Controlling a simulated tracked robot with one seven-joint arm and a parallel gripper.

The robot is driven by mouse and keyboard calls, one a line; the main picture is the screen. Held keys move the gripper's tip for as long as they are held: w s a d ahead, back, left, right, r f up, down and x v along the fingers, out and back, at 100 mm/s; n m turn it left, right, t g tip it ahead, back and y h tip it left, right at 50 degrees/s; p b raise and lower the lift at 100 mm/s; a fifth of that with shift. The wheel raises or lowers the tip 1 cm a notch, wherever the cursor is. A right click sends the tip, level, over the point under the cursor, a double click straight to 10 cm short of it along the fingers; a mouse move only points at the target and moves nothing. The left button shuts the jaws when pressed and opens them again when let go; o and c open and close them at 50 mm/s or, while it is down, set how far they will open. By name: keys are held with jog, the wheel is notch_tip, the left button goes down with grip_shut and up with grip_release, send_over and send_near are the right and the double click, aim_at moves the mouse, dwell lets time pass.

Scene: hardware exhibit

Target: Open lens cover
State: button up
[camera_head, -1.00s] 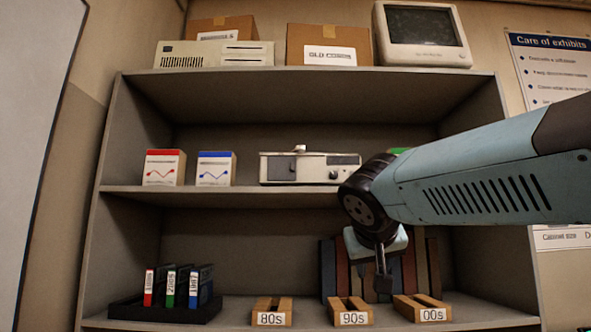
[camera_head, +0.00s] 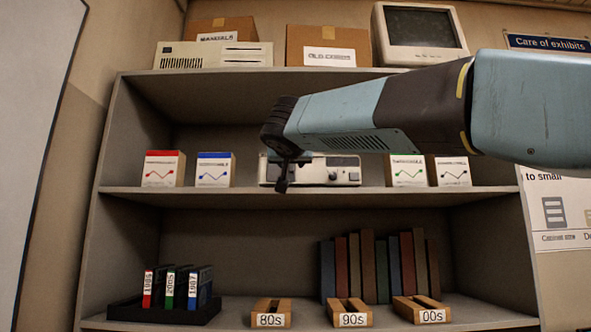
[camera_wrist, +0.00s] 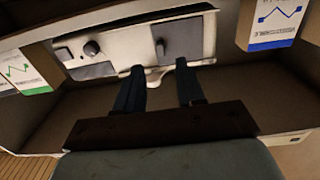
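A whitish box-shaped device (camera_head: 318,177) stands on the middle shelf, its left part hidden behind my gripper. My gripper (camera_head: 282,186) hangs in front of that left part. In the wrist view the device (camera_wrist: 122,62) spans the top, with a dark knob and a dark grey panel (camera_wrist: 178,38). My gripper's two fingers (camera_wrist: 160,72) are apart, their tips near the panel's edge, with nothing held between them. Which part is the lens cover is not clear.
Red-topped (camera_head: 163,169) and blue-topped (camera_head: 214,170) boxes stand left of the device. A green-topped box (camera_head: 407,171) and another box (camera_head: 452,171) stand right. The shelf board (camera_head: 230,195) lies below. The lower shelf holds books, cartridges and labelled wooden holders.

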aim_at(292, 170)
jog(key=w, duration=0.7)
jog(key=shift+w+d, duration=0.1)
jog(key=shift+w, duration=0.15)
jog(key=shift+c, duration=0.3)
grip_shut()
